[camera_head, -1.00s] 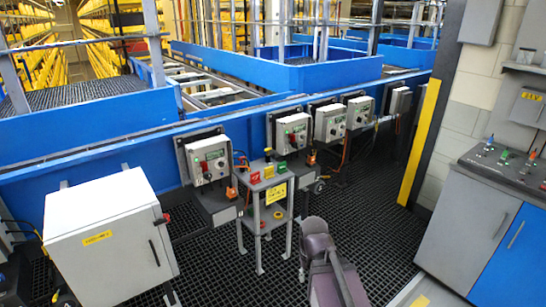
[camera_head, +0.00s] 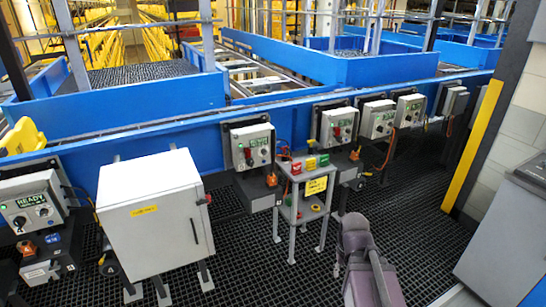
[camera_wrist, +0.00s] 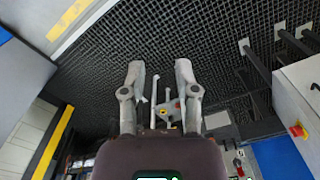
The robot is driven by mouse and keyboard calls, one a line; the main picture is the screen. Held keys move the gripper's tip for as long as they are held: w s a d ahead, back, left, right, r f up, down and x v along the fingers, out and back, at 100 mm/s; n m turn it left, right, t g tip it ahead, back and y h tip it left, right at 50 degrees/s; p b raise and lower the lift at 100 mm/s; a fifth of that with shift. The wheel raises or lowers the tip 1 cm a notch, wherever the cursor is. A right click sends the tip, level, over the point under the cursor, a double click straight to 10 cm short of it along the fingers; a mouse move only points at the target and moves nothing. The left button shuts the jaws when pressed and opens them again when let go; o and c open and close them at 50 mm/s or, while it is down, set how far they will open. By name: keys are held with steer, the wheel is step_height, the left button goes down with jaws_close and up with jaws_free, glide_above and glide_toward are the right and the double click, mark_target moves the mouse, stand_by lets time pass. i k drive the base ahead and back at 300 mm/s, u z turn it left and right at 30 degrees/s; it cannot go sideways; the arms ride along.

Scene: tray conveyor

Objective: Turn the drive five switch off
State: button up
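Several grey drive control boxes with knobs hang along the blue conveyor side in the head view. My gripper (camera_wrist: 158,70) is open and empty in the wrist view, over the black floor grating and away from the boxes.
A white cabinet (camera_head: 155,225) stands at the front left. A yellow-striped post (camera_head: 474,145) and a grey cabinet (camera_head: 505,235) are at right. Floor grating (camera_head: 425,215) is clear between.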

mark_target(250, 162)
steer(key=k, duration=0.65)
steer(key=u, duration=0.65)
steer(key=i, duration=1.7)
steer(key=z, duration=0.25)
